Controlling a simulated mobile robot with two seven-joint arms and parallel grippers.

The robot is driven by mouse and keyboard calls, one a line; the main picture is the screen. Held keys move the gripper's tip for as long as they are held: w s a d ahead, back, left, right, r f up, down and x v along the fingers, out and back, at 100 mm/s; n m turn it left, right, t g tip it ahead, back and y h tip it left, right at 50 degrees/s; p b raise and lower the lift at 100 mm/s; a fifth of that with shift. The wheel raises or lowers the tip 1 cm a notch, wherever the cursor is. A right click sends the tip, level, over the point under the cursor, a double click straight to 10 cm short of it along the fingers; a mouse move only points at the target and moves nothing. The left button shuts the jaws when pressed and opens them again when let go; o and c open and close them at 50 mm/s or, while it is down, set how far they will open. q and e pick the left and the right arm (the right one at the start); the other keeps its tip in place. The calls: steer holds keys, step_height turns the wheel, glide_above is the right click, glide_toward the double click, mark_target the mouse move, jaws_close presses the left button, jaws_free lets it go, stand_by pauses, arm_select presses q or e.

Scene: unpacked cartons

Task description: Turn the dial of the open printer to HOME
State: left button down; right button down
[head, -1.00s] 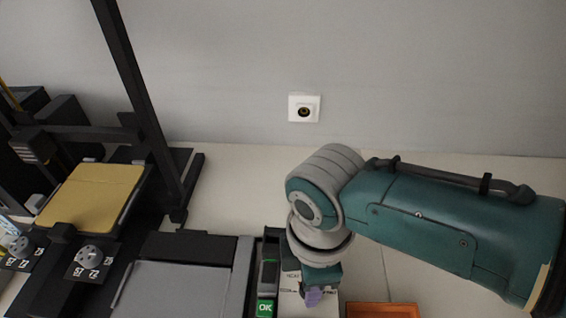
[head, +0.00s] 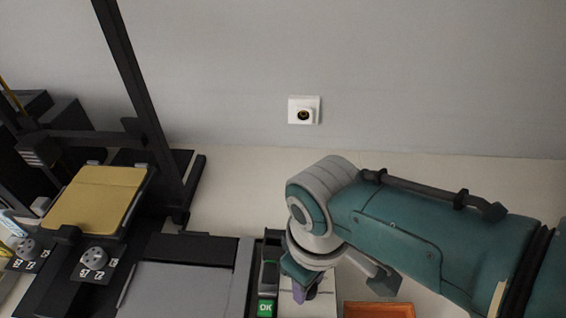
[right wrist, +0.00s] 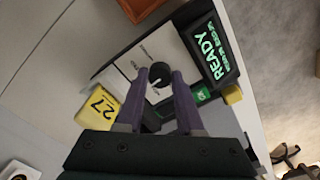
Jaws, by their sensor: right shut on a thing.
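The printer's light control panel (right wrist: 150,48) fills the middle of the right wrist view, with a lit green READY display (right wrist: 214,55) beside it. The dark round dial (right wrist: 158,74) stands on this panel, with a small pale mark on its edge. My right gripper (right wrist: 159,77) has its two purple fingers on either side of the dial and is shut on it. In the head view my right gripper (head: 302,292) is over the panel at the bottom, and the dial is mostly hidden. The labels around the dial are too small to read. My left gripper is not in view.
A green OK button (head: 265,308) sits left of my right gripper. A yellow tag marked 27 (right wrist: 98,104) lies beside the panel. An orange-brown tray (head: 379,310) is to the right. A printer with a gold bed (head: 97,198) and dark frame stands left.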

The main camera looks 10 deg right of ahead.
steer(key=shift+m, duration=0.5)
steer(key=c, duration=0.5)
jaws_free()
steer(key=shift+c, duration=0.2)
step_height(320, 180, up, 10)
steer(key=p, duration=0.5)
